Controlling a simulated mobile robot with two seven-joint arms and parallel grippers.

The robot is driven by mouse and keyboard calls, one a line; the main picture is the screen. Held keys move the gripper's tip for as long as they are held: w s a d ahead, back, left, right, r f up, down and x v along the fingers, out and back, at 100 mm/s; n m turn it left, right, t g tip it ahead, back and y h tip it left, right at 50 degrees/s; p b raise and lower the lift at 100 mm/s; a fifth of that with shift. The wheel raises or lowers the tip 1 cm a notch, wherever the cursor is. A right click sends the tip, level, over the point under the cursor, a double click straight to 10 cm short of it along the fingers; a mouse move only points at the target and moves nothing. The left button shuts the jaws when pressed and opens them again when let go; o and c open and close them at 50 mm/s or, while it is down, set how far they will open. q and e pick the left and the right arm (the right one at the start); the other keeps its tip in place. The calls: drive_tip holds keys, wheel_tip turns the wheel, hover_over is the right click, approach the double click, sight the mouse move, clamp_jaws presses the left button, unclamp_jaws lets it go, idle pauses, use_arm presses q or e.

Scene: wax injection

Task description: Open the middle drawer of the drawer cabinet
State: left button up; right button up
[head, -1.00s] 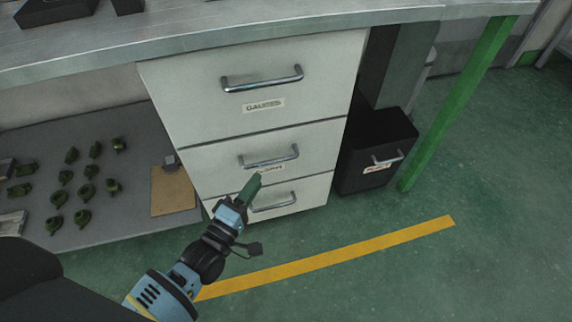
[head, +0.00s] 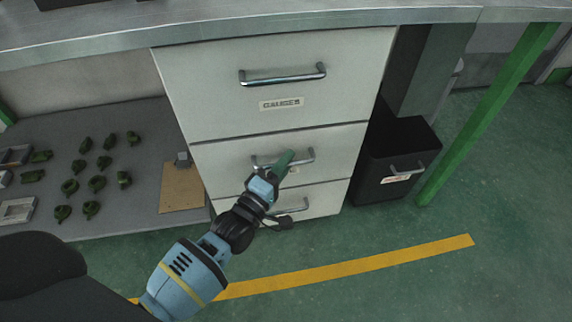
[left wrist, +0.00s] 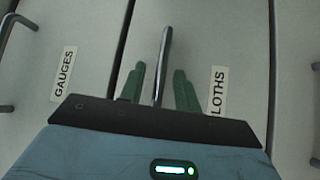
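The white drawer cabinet (head: 200,85) stands under the workbench, and its three drawers look shut. The middle drawer (head: 222,160) has a metal bar handle (head: 304,155), partly hidden by my left gripper (head: 285,160). In the left wrist view the gripper's green fingers (left wrist: 158,85) are apart, one on each side of the handle (left wrist: 165,50). The gripper is open around the bar, and a gap shows on both sides of it. My right gripper is not in view.
The top drawer (head: 345,85) is labelled "GAUGES"; the bottom drawer handle (head: 292,206) is just below my gripper. Green parts (head: 97,183) lie on the left shelf. The floor in front is clear.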

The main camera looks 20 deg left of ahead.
use_arm(q)
drive_tip(key=shift+w, duration=0.1)
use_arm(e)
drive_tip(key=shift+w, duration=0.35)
use_arm(q)
clamp_jaws()
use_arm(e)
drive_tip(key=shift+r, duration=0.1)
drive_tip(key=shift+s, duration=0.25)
use_arm(q)
drive_tip(key=shift+d, duration=0.1)
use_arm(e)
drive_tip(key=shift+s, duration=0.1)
